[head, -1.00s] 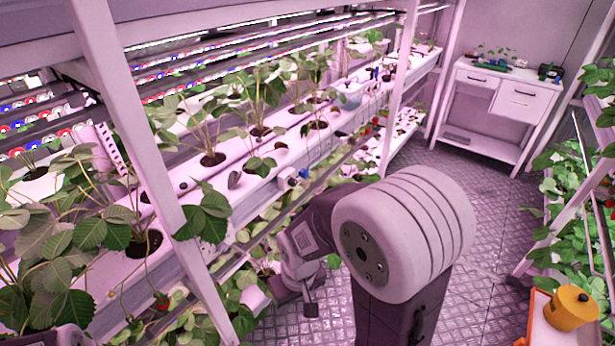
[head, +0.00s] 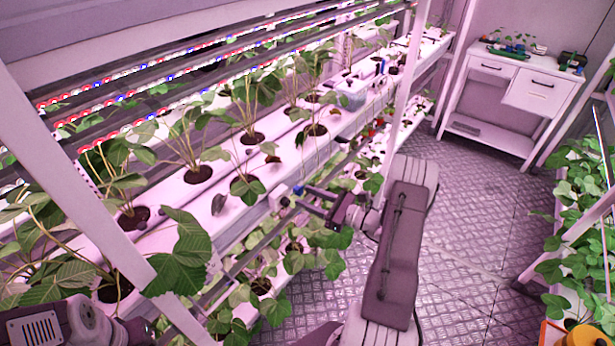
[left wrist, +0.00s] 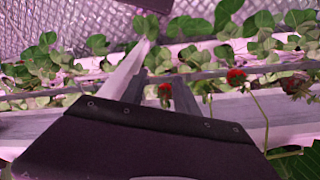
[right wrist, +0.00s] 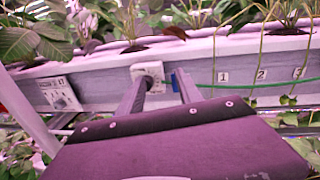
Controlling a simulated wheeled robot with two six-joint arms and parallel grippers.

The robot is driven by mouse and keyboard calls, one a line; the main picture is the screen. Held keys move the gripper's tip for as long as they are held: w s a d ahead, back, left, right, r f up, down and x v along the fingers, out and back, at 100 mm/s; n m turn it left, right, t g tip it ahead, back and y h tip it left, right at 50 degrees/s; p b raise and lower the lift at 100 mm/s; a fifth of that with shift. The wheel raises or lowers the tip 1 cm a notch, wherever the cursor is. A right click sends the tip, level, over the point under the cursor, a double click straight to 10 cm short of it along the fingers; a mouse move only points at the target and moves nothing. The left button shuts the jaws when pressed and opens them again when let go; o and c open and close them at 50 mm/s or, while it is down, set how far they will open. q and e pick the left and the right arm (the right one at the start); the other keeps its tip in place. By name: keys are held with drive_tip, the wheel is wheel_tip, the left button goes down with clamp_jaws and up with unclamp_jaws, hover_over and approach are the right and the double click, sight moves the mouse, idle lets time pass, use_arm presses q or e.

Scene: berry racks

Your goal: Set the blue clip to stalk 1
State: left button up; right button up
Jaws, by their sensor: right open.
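The blue clip (right wrist: 175,82) sits at the front rail of the planter, beside the right-hand finger of my right gripper (right wrist: 160,90) in the right wrist view. It is a small blue spot in the head view (head: 298,190). My right gripper is open, its fingers pointing at the rail; contact with the clip cannot be told. Stalk 1 (right wrist: 214,52) hangs in front of the rail near the number 1 label (right wrist: 223,77), right of the clip.
A green line (right wrist: 255,84) runs along the rail under the labels 2 (right wrist: 261,73) and 3 (right wrist: 298,72). A white box (right wrist: 148,72) is on the rail left of the clip. A pale post (left wrist: 125,72) stands near my left gripper. The aisle floor (head: 460,220) is clear.

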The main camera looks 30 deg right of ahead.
sight(302, 192)
drive_tip(key=s+d+f+m+t+h, duration=0.1)
drive_tip(key=s+d+f+m+h, duration=0.1)
drive_tip(key=s+d+m, duration=0.15)
drive_tip(key=shift+n, duration=0.45)
drive_tip(key=p+x, duration=0.2)
drive_tip(key=x, duration=0.5)
drive_tip(key=shift+w+f, duration=0.1)
drive_tip(key=shift+w, duration=0.35)
drive_tip(key=shift+w+a+f+h, duration=0.1)
drive_tip(key=shift+w+h, duration=0.2)
use_arm(q)
drive_tip(key=shift+s+a+r, duration=0.2)
drive_tip(key=shift+r, duration=0.45)
drive_tip(key=shift+s+a+r, duration=0.15)
drive_tip(key=shift+r, duration=0.45)
use_arm(e)
clamp_jaws()
